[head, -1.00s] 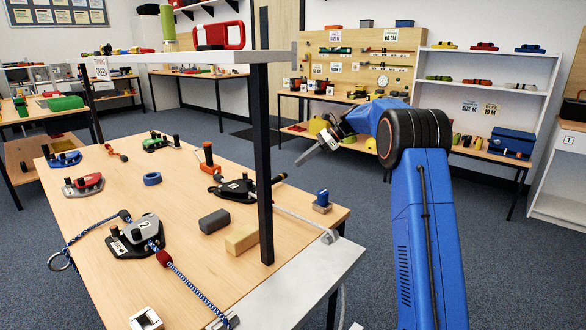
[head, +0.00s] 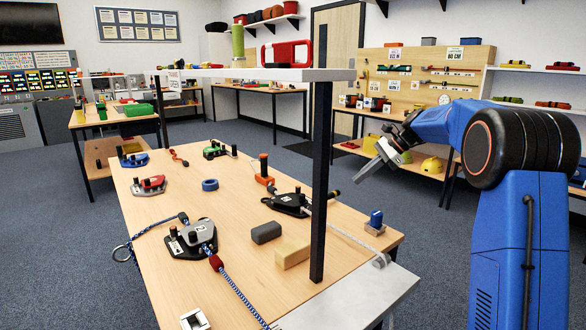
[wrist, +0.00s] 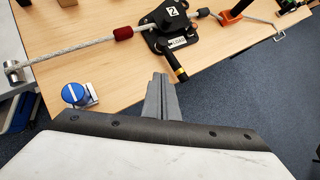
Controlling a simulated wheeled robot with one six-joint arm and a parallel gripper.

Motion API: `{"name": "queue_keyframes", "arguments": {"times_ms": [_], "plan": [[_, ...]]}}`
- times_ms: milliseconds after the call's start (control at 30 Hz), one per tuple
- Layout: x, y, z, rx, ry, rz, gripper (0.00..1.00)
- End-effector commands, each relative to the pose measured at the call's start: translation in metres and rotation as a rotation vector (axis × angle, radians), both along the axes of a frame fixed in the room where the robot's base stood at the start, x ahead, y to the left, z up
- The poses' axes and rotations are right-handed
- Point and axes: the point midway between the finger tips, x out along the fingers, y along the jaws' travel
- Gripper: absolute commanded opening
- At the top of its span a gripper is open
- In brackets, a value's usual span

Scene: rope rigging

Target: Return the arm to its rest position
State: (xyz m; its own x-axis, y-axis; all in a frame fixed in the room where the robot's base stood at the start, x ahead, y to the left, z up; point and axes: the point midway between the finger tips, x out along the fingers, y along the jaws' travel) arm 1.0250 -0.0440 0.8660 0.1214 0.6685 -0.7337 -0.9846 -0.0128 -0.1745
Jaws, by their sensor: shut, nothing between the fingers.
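My gripper (head: 372,166) is shut and empty. In the head view it is held out in the air to the right of the workbench, on my blue arm, pointing down and left. In the wrist view the closed fingers (wrist: 161,97) show at the middle, over the floor just beyond the bench edge. The black rope clutch marked 2 (wrist: 170,28), with a pale rope through it, lies on the bench ahead of the fingers. The blue-topped piece (wrist: 76,95) stands to their left, apart from them.
The wooden bench (head: 165,222) carries several rope devices, a grey block (head: 266,233) and a wooden block (head: 292,252). A black post (head: 320,190) holds a raised shelf (head: 270,74) above it. Carpet is open right of the bench.

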Motion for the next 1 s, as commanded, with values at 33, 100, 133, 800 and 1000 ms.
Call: {"name": "queue_keyframes", "arguments": {"times_ms": [33, 100, 133, 800, 1000], "plan": [[-0.016, 0.004, 0.007, -0.026, -0.025, 0.022, 0.0], [-0.036, 0.007, 0.012, -0.064, -0.061, 0.06, 0.0], [-0.045, 0.009, 0.014, -0.079, -0.076, 0.074, 0.0], [-0.252, 0.018, 0.022, -0.441, -0.392, 0.472, 0.0], [-0.313, 0.015, 0.011, -0.548, -0.475, 0.609, 0.0]]}}
